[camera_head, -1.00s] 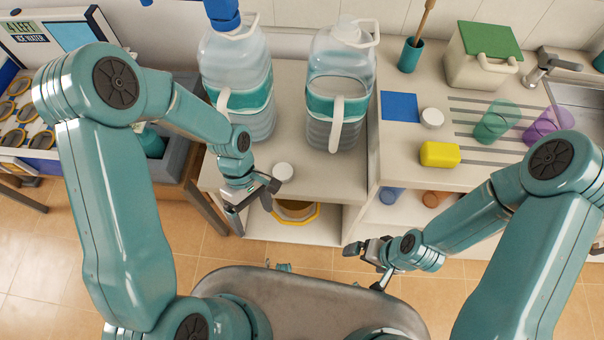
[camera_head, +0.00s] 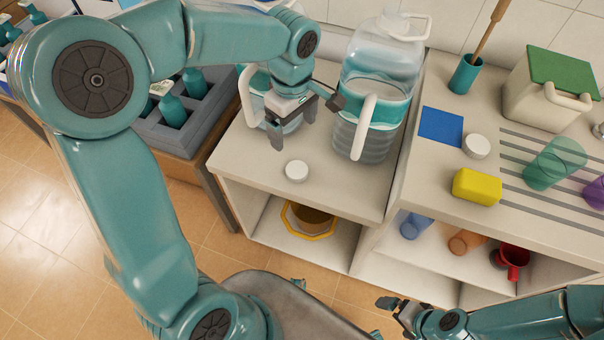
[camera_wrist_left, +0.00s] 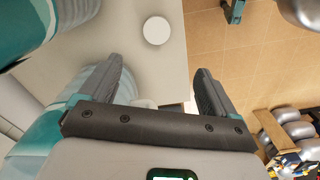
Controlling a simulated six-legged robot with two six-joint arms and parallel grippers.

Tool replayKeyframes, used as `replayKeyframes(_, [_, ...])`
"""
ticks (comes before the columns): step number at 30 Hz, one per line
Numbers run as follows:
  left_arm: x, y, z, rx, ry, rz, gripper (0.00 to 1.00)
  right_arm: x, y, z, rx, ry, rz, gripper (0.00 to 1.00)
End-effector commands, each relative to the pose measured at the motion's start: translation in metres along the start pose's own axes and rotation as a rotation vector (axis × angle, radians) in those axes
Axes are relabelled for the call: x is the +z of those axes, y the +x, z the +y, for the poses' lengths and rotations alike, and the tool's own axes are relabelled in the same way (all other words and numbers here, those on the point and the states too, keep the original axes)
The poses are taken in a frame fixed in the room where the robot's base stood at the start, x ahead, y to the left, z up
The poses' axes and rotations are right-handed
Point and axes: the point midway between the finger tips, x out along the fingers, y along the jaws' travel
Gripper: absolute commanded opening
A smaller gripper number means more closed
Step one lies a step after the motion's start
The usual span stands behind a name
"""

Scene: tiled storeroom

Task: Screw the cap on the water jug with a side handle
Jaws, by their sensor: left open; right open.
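A clear water jug (camera_head: 357,86) with a teal band and a white side handle stands upright on the left counter. Its white top is at the upper picture edge, and I cannot tell whether a cap is on it. A second handled jug (camera_head: 250,95) stands to its left, mostly hidden by my left arm. A round white cap (camera_head: 296,171) lies on the counter in front of the jugs; it shows in the left wrist view (camera_wrist_left: 156,31) beyond the fingertips. My left gripper (camera_head: 306,123) is open and empty, above the counter behind the cap. My right gripper (camera_head: 390,308) is open, low in front of the counter.
Another white lid (camera_head: 477,146) lies on the right counter by a blue square (camera_head: 441,126) and a yellow block (camera_head: 477,187). A grey crate of teal bottles (camera_head: 185,125) is on the left. The counter around the cap is clear.

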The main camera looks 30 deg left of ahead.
Motion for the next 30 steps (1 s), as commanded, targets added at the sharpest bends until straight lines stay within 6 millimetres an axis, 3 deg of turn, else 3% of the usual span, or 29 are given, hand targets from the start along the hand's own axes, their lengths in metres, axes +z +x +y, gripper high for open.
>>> replayKeyframes(9, [0.000, 0.006, 0.001, -0.003, 0.001, -0.001, 0.91, 0.000, 0.000, 0.000, 0.000, 0.000, 0.000, 0.99])
replayKeyframes(21, [0.005, 0.088, 0.003, -0.006, 0.005, -0.002, 0.91, 0.000, 0.006, 0.002, 0.000, 0.000, 0.000, 0.99])
replayKeyframes(25, [0.004, 0.105, 0.003, -0.004, 0.005, -0.001, 0.91, 0.000, 0.007, 0.003, 0.000, 0.000, 0.000, 0.99])
replayKeyframes(30, [0.004, 0.111, 0.004, 0.000, 0.004, -0.001, 0.91, 0.000, 0.007, 0.003, 0.000, 0.000, 0.000, 0.99])
